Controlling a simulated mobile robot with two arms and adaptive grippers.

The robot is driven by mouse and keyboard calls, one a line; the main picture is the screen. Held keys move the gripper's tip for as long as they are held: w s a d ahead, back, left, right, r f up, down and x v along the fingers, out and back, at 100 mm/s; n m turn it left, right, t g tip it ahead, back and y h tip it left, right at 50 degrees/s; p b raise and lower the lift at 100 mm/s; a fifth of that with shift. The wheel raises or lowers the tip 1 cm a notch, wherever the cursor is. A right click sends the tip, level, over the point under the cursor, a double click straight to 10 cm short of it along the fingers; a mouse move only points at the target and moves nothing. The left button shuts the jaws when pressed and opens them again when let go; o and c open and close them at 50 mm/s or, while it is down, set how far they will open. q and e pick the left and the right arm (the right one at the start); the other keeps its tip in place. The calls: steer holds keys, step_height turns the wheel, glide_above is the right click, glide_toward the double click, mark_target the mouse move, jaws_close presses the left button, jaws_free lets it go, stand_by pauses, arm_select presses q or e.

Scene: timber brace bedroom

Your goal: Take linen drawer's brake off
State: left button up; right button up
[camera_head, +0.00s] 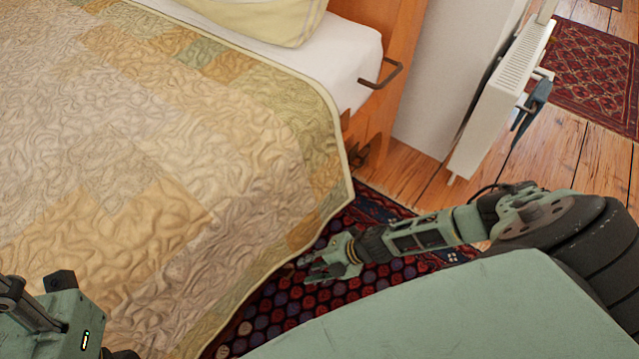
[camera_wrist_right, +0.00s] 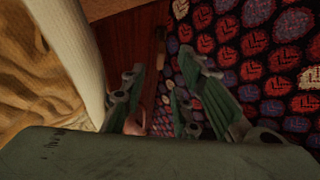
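The bed's patchwork quilt (camera_head: 200,160) hangs down its near side and hides what is under that edge in the head view. My right gripper (camera_head: 322,262) is low over the patterned rug, close beside the quilt's hem. In the right wrist view its fingers (camera_wrist_right: 163,90) are apart, with a narrow brown strip (camera_wrist_right: 155,75) and a pinkish-brown rounded piece (camera_wrist_right: 137,120) showing between or behind them. I cannot tell whether these belong to the drawer or its brake, or whether a finger touches them. A dark red-brown wooden surface (camera_wrist_right: 125,42) lies beyond. My left gripper is not clearly seen.
The patterned rug (camera_head: 283,312) covers the floor beside the bed. A brown bent bar (camera_head: 383,76) sticks out from the wooden bed end (camera_head: 402,35). A white radiator (camera_head: 500,100) stands at the right, with bare floorboards (camera_head: 570,160) around it.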

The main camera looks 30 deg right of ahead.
steer(key=shift+v, duration=1.85)
